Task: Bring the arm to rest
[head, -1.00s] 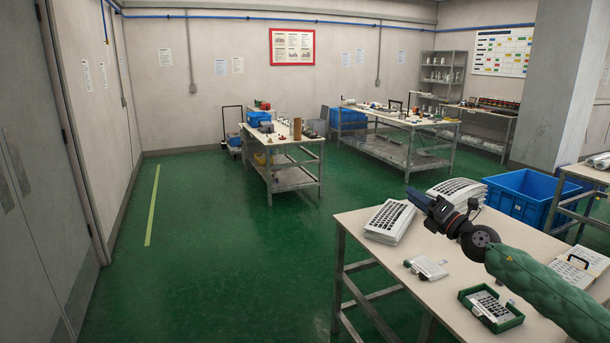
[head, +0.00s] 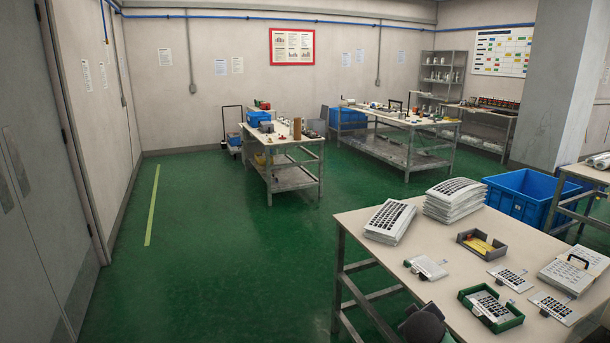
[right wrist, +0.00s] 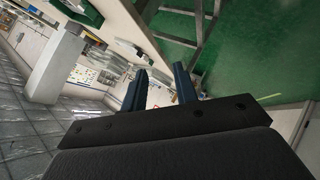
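My right gripper (right wrist: 160,82) shows in the right wrist view with its two blue fingers apart and nothing between them. It hangs tilted beside the work table (head: 385,262). In the head view only a dark rounded part of my arm shows at the bottom edge, in front of the table. On the table are two stacks of keypad films (head: 390,221) and (head: 454,200), a green tray (head: 490,308) holding a keypad film, and a grey tray (head: 483,243) with something yellow in it. My left gripper is not in view.
Loose keypad films (head: 510,279) and (head: 553,307), a white piece (head: 426,267) and a white binder-like item (head: 573,270) lie on the table. A blue crate (head: 530,196) stands behind it. The green floor (head: 230,250) to the left is clear.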

